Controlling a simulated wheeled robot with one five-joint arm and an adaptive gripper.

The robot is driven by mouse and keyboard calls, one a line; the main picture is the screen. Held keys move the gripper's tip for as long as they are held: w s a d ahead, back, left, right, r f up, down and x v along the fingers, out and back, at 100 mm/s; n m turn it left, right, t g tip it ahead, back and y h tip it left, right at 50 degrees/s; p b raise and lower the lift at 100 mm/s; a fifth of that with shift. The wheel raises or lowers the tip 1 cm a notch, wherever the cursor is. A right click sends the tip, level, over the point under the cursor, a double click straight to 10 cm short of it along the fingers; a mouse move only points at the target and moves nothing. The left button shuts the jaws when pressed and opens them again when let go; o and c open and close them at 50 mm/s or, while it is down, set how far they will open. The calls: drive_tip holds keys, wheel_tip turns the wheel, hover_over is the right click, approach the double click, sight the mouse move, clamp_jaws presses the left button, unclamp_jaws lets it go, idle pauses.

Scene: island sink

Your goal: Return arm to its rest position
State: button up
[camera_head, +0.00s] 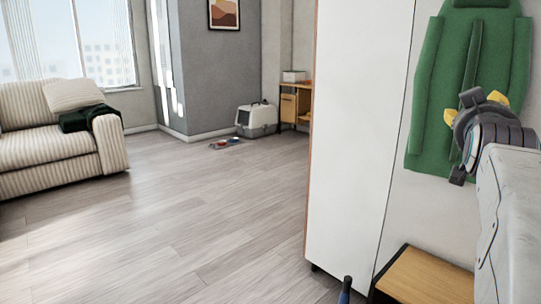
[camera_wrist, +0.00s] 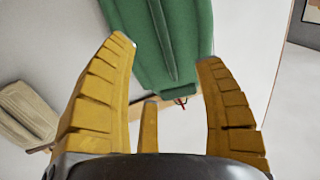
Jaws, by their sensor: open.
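My gripper (camera_head: 474,106) is at the right of the head view, on my raised arm, in front of a green hanging garment (camera_head: 427,100). In the wrist view my gripper (camera_wrist: 166,50) shows its yellow fingers spread wide apart, with nothing held between them. The green garment (camera_wrist: 170,45) appears behind and between the fingertips, tilted in the picture. I cannot tell how far it is from the fingers. Most of my arm is outside the head view.
A tall white cabinet (camera_head: 360,130) stands left of the garment, with a low wooden bench (camera_head: 430,277) below. A striped sofa (camera_head: 40,155) is at far left. A pet carrier (camera_head: 257,119) and bowls (camera_head: 225,143) sit at the back. The middle floor is clear.

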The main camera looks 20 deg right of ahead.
drive_tip(key=a+n+g+y+p, duration=0.4)
drive_tip(key=a+y+p, duration=0.5)
drive_tip(key=a+p, duration=1.35)
drive_tip(key=s+a+n+g+y+p, duration=0.3)
drive_tip(key=s+a+n+g+p, duration=0.2)
drive_tip(key=s+a+p, duration=0.6)
drive_tip(key=s+p, duration=0.3)
drive_tip(key=p, duration=0.1)
drive_tip(key=shift+s+r+y, duration=0.15)
drive_tip(key=shift+s+y, duration=0.2)
drive_tip(key=shift+y, duration=0.05)
